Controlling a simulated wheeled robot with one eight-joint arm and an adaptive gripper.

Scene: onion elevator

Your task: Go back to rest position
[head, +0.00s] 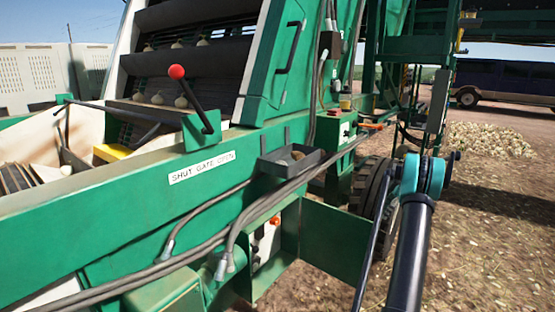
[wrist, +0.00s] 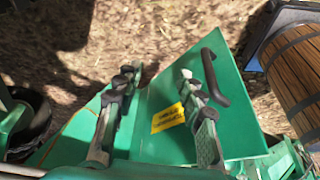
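My gripper (wrist: 158,78) shows in the wrist view with its two fingers spread apart and nothing held between them. Beyond the fingers is a green metal panel (wrist: 235,125) with a black bar handle (wrist: 216,80) just right of the right finger. I cannot tell how far the handle is from that finger. A yellow label (wrist: 168,116) shows on green metal between the fingers. In the head view my arm stands at the right, beside the green machine (head: 120,215); my gripper is not visible there.
A red-knobbed lever (head: 177,73) rises above the "SHUT GATE" label (head: 202,167). A small grey tray (head: 290,163) is fixed to the machine's side. A wooden barrel (wrist: 298,75) stands at the right in the wrist view. Open ground (head: 490,240) lies to the right, with an onion pile (head: 487,139).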

